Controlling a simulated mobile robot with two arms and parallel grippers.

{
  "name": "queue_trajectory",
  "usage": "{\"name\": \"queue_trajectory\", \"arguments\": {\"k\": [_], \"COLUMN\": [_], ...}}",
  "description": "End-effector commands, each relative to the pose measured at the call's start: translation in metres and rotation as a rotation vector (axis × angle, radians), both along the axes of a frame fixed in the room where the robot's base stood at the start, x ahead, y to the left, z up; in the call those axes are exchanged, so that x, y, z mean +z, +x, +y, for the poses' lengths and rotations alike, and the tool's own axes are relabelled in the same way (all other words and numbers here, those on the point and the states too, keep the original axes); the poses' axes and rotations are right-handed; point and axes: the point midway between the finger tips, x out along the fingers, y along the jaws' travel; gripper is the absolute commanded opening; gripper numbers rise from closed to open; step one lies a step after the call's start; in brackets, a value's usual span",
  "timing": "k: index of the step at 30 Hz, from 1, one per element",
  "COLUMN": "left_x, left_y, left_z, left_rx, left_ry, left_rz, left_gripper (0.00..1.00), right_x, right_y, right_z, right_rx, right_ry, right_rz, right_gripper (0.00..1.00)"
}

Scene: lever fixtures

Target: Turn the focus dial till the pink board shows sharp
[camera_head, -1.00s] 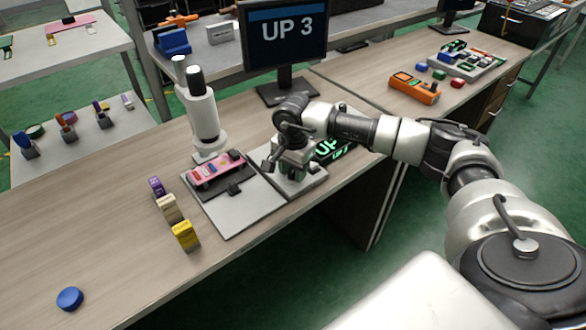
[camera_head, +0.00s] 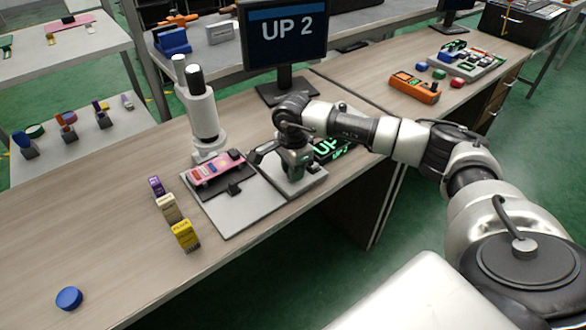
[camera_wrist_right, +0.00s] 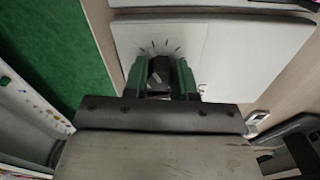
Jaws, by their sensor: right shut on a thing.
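The pink board (camera_head: 216,168) lies on the grey plate (camera_head: 245,207) under the white microscope (camera_head: 201,115). My right gripper (camera_head: 297,160) points down over the right part of the fixture. In the right wrist view its two green fingers (camera_wrist_right: 162,80) are shut on the dark focus dial (camera_wrist_right: 160,72), with tick marks around it on a pale plate. In the head view the dial is hidden by the gripper. The monitor (camera_head: 285,34) reads "UP 2". A small display (camera_head: 330,149) with green letters is partly hidden behind the gripper. My left gripper is out of view.
Purple, cream and yellow blocks (camera_head: 185,236) stand left of the plate. A blue disc (camera_head: 69,298) lies near the table's front left. An orange device (camera_head: 414,87) and a tray of parts (camera_head: 467,62) sit at the back right. The table's left part is mostly clear.

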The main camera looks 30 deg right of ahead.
Motion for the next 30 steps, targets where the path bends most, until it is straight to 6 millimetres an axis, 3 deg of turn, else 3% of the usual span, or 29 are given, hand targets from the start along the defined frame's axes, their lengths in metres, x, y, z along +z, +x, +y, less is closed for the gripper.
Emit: {"name": "queue_trajectory", "arguments": {"k": [30], "left_x": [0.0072], "left_y": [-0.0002], "left_z": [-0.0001], "left_rx": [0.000], "left_ry": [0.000], "left_rz": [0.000], "left_gripper": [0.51], "right_x": [0.0017], "right_y": [0.0008], "right_z": [-0.0002], "right_rx": [-0.942], "right_ry": [0.000], "right_rz": [-0.003], "right_gripper": [0.02]}}
